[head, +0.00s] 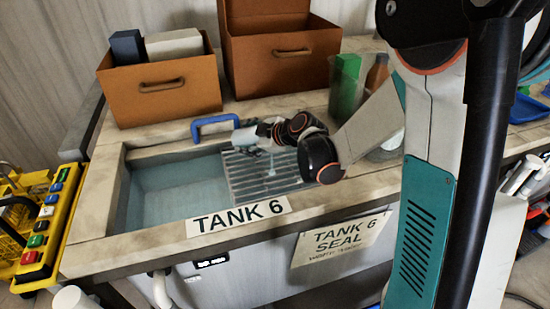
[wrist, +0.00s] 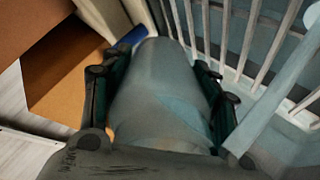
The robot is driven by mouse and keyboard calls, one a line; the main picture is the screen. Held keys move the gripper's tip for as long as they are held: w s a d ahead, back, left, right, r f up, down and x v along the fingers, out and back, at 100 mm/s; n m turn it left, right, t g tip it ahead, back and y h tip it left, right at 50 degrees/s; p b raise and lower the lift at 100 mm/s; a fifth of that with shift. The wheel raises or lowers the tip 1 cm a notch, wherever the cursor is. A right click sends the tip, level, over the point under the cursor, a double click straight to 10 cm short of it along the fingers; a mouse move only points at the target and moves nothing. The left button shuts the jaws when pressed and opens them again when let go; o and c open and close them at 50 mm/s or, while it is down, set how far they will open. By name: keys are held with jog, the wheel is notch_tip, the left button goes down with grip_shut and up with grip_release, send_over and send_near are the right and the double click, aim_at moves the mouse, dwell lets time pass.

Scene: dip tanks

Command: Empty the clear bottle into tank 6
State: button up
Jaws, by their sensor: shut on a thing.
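My gripper (wrist: 155,88) is shut on the clear bottle (wrist: 160,100), which fills the middle of the wrist view between the two dark fingers. In the head view, my gripper (head: 262,132) is over the back edge of tank 6, above the slatted rack. A small pale part of the bottle (head: 243,138) seems to show at its tip. The bottle's tilt and contents cannot be made out. Tank 6 (head: 180,190) is a pale blue basin in the worktop, labelled on its front rim. Its left part is open; the slatted rack (head: 262,178) covers the right part.
A blue handle (head: 214,121) stands at the tank's back rim. Two brown boxes (head: 163,100) (head: 285,60) stand behind. A green container (head: 346,88) is at the back right. A yellow control panel (head: 40,235) is at the left. A "TANK 6 SEAL" tag (head: 340,240) hangs in front.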

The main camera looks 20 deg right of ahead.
aim_at(254, 127)
jog(key=shift+w+r+t+y+b, duration=0.15)
jog(key=shift+r+t+y+b, duration=0.45)
jog(key=shift+r+t+b, duration=0.5)
dwell(0.5)
jog(key=shift+s+d+r+t+y+b, duration=0.25)
jog(key=shift+s+r+t+y+b, duration=0.35)
jog(key=shift+b, duration=0.75)
jog(key=shift+r+t+y+b, duration=0.3)
jog(key=shift+r+t+b, duration=0.15)
jog(key=shift+t+b, duration=0.55)
jog(key=shift+r, duration=0.1)
jog(key=shift+s+d+r, duration=0.1)
jog(key=shift+r, duration=0.2)
jog(key=shift+s+r+t+y+b, duration=0.15)
jog(key=shift+r+t+y+b, duration=0.25)
jog(key=shift+r+t+b, duration=0.4)
jog(key=shift+t+y, duration=0.5)
jog(key=shift+t, duration=0.1)
jog(key=shift+s+d+r, duration=0.1)
jog(key=shift+s+r, duration=0.05)
jog(key=shift+r, duration=1)
jog(key=shift+s+d+r, duration=0.1)
jog(key=shift+r, duration=1.15)
jog(key=shift+s+d+r+t+y+b, duration=0.1)
jog(key=shift+s+r+t+y+b, duration=0.1)
jog(key=shift+r+t, duration=0.25)
jog(key=shift+s+d+r+t+y+b, duration=0.15)
jog(key=shift+r+t+y, duration=0.1)
jog(key=shift+r, duration=0.35)
